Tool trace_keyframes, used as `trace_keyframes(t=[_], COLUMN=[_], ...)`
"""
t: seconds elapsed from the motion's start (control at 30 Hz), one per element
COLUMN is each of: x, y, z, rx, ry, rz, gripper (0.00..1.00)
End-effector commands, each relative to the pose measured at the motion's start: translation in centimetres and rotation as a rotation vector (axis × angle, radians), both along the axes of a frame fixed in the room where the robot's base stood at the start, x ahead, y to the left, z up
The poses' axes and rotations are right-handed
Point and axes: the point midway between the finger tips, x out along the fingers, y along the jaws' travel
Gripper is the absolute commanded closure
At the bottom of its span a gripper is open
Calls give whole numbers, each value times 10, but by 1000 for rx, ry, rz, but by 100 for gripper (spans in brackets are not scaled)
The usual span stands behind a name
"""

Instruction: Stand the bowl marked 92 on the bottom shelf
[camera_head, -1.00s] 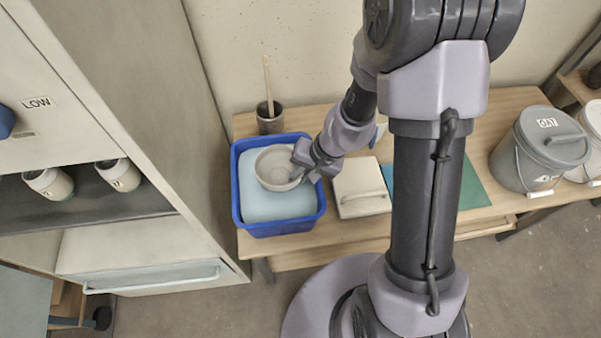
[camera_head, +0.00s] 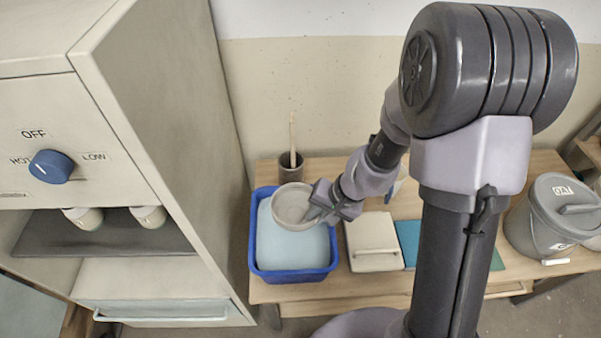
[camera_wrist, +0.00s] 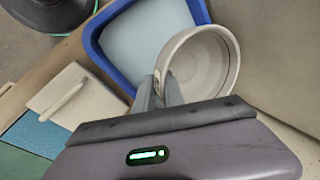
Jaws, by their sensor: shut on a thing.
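A pale grey bowl (camera_head: 292,204) is over the blue tub (camera_head: 257,257), which is filled with light blue liquid or material. My gripper (camera_head: 325,205) is shut on the bowl's right rim. In the wrist view my gripper (camera_wrist: 165,88) pinches the near wall of the bowl (camera_wrist: 205,62), whose opening faces the camera. I cannot read a number on it. I cannot tell whether this is the bottom shelf.
The cabinet has a blue knob (camera_head: 51,167) marked OFF, HOT and LOW, and a drawer (camera_head: 160,312) below. A dark cup with a stick (camera_head: 291,166) stands behind the tub. A pale lidded box (camera_head: 373,240) and a grey bucket (camera_head: 550,222) are to the right.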

Motion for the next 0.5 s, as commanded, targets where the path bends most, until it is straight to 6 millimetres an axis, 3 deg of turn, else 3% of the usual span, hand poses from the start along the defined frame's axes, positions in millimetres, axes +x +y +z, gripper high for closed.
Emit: trace_keyframes(t=[0.23,0.5], x=[13,14], y=[-8,-59], z=[15,47], rx=[-1,0], ry=[-6,0], rz=[114,395], gripper=[100,100])
